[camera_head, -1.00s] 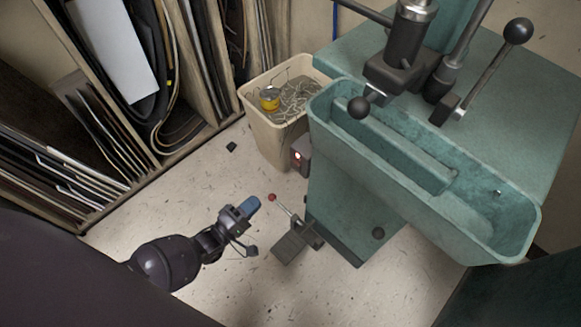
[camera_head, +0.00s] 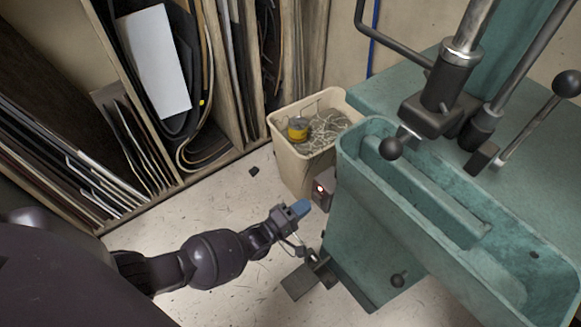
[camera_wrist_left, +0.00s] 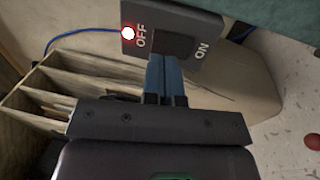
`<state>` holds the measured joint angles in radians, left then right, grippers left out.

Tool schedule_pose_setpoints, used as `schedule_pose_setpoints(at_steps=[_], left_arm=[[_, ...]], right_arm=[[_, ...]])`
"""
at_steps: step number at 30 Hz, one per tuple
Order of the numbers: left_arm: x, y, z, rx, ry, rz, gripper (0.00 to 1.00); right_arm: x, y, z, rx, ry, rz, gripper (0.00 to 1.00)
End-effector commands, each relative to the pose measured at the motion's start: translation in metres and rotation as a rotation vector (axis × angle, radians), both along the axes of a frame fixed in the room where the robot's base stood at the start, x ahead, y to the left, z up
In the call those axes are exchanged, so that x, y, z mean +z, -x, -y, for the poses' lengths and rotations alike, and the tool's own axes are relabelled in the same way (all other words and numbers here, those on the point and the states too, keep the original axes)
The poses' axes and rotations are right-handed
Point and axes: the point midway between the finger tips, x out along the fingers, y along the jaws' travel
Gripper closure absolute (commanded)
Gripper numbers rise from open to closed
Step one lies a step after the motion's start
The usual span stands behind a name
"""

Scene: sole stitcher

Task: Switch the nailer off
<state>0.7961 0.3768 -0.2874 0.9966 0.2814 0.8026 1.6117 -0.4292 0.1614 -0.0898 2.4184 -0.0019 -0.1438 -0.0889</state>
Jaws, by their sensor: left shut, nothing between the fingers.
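The nailer (camera_head: 375,240) is a teal machine on the right of the head view. Its dark switch box (camera_head: 324,190), with a glowing red lamp, sits on its left side. In the left wrist view the switch box (camera_wrist_left: 205,38) reads OFF near the lit lamp and ON at the other end, with a dark rocker (camera_wrist_left: 168,42) between. My left gripper (camera_head: 301,207) is shut and empty. In the wrist view its blue fingertips (camera_wrist_left: 165,62) overlap the rocker's lower edge; I cannot tell whether they touch. My right gripper is not in view.
A beige bin (camera_head: 294,165) with wire scraps and a yellow spool stands behind the switch box. Wooden shelves (camera_head: 205,170) with sheets line the left. A pedal (camera_head: 300,282) is below my gripper. A red ball (camera_wrist_left: 313,140) shows in the wrist view.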

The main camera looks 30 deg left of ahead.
Motion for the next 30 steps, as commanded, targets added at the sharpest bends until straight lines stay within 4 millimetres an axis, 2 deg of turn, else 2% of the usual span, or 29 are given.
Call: schedule_pose_setpoints(at_steps=[6, 20, 30], left_arm=[[0.001, -0.017, 0.006, 0.0, 0.0, -0.002, 1.0], [0.004, -0.02, 0.007, 0.0, -0.001, -0.004, 1.0], [0.019, -0.034, 0.01, 0.0, -0.06, -0.15, 1.0]], right_arm=[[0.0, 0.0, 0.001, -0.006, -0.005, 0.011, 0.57], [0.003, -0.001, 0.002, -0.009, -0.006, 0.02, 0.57], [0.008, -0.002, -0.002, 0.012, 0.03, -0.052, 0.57]])
